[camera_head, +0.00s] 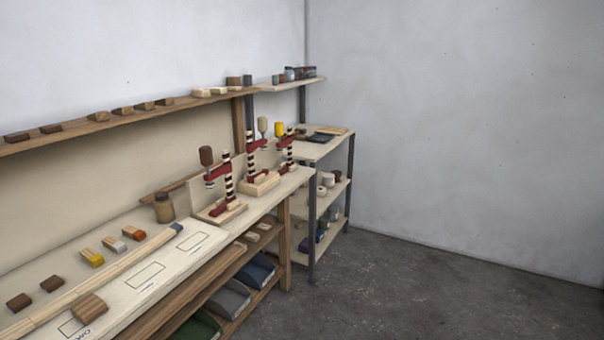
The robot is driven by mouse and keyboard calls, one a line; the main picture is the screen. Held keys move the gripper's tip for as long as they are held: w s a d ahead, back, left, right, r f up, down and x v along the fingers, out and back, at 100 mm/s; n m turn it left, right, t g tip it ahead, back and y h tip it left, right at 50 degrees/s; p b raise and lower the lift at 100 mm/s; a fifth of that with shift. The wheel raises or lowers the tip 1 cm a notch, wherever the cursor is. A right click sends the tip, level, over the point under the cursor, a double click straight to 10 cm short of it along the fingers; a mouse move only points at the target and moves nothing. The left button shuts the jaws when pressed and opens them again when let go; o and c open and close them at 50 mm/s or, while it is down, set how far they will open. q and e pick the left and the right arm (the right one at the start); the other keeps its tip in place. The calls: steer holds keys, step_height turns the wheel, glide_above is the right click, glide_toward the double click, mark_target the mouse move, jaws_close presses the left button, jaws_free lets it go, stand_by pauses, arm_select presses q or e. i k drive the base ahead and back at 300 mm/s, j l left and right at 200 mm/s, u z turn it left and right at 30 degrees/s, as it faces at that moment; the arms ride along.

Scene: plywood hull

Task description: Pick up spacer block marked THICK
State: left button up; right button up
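No legible THICK mark shows on any block, so I cannot tell which one it is. On the bench top (45,262) at left lie two dark brown blocks (20,302) and (52,284). A larger mid-brown block (90,308) lies near the front edge, partly over a printed outline. Three pale wooden blocks have coloured ends: yellow (92,258), grey (115,244) and orange-red (134,233). Neither of my grippers is in view.
A long wooden strip (110,265) runs along the bench. Red clamps (219,178) on wooden bases and a brown jar (163,208) stand farther back. More blocks sit on the upper shelf (75,133). Shelving stands beyond. The floor (430,300) at right is clear.

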mark_target(199, 92)
steer(key=i+z, duration=0.15)
steer(key=i, duration=0.55)
steer(key=i+z, duration=0.2)
steer(key=i, duration=0.5)
steer(key=i+j+z, duration=0.15)
steer(key=i, duration=0.5)
steer(key=i+u, duration=0.3)
steer(key=i, duration=0.15)
steer(key=i+l+u, duration=0.25)
steer(key=i, duration=0.15)
steer(key=j, duration=0.1)
